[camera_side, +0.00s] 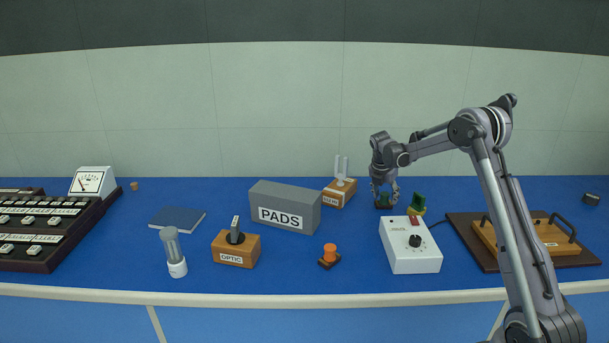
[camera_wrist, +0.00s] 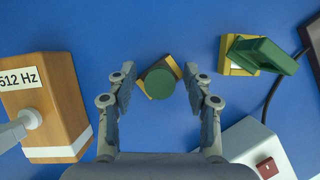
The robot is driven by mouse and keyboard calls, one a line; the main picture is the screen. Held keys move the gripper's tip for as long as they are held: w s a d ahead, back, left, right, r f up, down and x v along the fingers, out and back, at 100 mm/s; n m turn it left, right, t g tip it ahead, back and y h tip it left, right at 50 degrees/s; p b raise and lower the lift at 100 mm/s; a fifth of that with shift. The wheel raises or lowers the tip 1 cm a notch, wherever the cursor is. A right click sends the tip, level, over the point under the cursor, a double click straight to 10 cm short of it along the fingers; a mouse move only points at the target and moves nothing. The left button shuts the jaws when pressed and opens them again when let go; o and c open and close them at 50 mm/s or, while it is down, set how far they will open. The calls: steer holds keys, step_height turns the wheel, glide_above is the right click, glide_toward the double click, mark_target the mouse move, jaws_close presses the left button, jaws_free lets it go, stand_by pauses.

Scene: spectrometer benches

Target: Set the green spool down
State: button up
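The green spool (camera_wrist: 159,83) shows in the wrist view as a round green top over a square base with brown and yellow edges, turned at an angle. In the side view the spool (camera_side: 383,199) is small and dark green, low at the blue bench top and partly hidden by my fingers. My gripper (camera_wrist: 160,68) has one finger on each side of the spool, with a visible blue gap on both sides. In the side view my gripper (camera_side: 384,190) points down around the spool. The fingers look open and apart from it.
A green block on a yellow base (camera_wrist: 255,55) stands close to the right. A white box with a red switch (camera_side: 411,245) is in front. A wooden 512 Hz block (camera_wrist: 50,105) with prongs is left. The grey PADS box (camera_side: 285,207) lies farther left.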

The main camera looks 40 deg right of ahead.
steer(key=w+v, duration=0.1)
steer(key=v, duration=1.1)
steer(key=s+a+r+m+t, duration=0.25)
steer(key=a+r+m, duration=0.2)
steer(key=a, duration=0.65)
steer(key=s+a+f+m+t+y, duration=0.2)
steer(key=s+a+m, duration=0.5)
steer(key=a, duration=0.4)
steer(key=s+a+f+m+t+y, duration=0.2)
steer(key=s+a+m, duration=0.5)
steer(key=a, duration=0.5)
steer(key=shift+s+a+f+m+y, duration=0.15)
steer(key=shift+s+f+m+y, duration=0.15)
steer(key=shift+s, duration=0.95)
